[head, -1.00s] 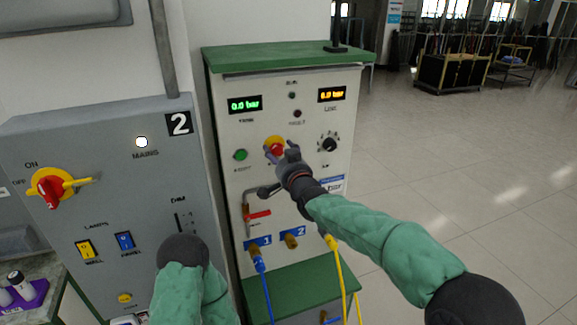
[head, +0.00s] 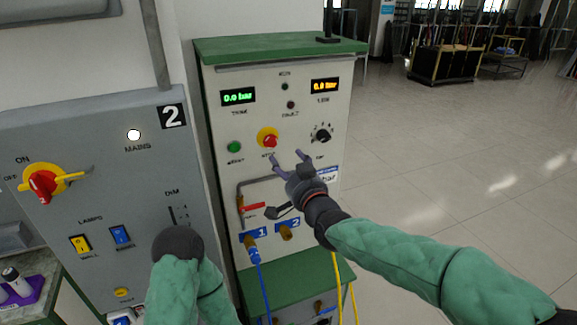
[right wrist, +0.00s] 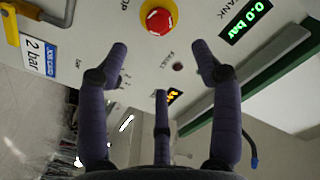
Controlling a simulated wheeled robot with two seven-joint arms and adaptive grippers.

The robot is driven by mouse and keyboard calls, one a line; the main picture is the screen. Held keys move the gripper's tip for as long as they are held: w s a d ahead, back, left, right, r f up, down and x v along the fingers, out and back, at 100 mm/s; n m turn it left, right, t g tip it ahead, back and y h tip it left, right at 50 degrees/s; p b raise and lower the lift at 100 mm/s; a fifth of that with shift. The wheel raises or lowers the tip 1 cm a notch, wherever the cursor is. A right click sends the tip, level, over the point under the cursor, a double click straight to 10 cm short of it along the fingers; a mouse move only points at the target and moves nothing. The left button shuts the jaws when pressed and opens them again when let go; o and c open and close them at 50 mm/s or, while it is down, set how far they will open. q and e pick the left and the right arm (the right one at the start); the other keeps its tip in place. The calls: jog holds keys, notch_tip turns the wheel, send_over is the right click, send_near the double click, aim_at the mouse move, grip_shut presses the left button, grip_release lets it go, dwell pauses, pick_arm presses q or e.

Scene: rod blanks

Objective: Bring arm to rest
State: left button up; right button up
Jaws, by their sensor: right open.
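My right gripper (head: 289,160) is open and empty in front of the white control panel (head: 222,160), a little below the red stop button (head: 269,141) on its yellow base. In the right wrist view the open fingers (right wrist: 160,65) point at the panel, and the red button (right wrist: 158,17) is beyond them, apart from both. My left arm (head: 178,280) comes up at the bottom in front of the grey cabinet (head: 75,200); its gripper is not visible.
The panel has a green button (head: 234,147), a black knob (head: 322,134), a red-handled valve (head: 252,207), and blue (head: 262,285) and yellow (head: 340,285) hoses. The grey cabinet has a red and yellow switch (head: 42,184). Open floor (head: 450,190) lies right.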

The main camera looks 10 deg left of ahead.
jog(key=d+f+m+g+h, duration=0.15)
jog(key=d+f, duration=0.35)
jog(key=f, duration=0.9)
jog(key=d+f+g+h, duration=0.2)
jog(key=d+f+g, duration=0.15)
jog(key=f, duration=1.05)
jog(key=s+d+f+g+h, duration=0.15)
jog(key=s+d+f, duration=0.25)
jog(key=f, duration=0.5)
jog(key=s+d+f+g+h, duration=0.1)
jog(key=s+d+f+g, duration=0.1)
jog(key=s+d+f, duration=0.5)
jog(key=s+d+f+m+g, duration=0.1)
jog(key=s+d+f+g, duration=0.1)
jog(key=s+f, duration=0.6)
jog(key=s+d+f+m+g, duration=0.1)
jog(key=s+f+g, duration=0.3)
jog(key=s, duration=0.9)
notch_tip(320, 180, down, 4)
jog(key=shift+d+r+b, duration=0.15)
jog(key=shift+d+b, duration=0.25)
jog(key=shift+b, duration=0.05)
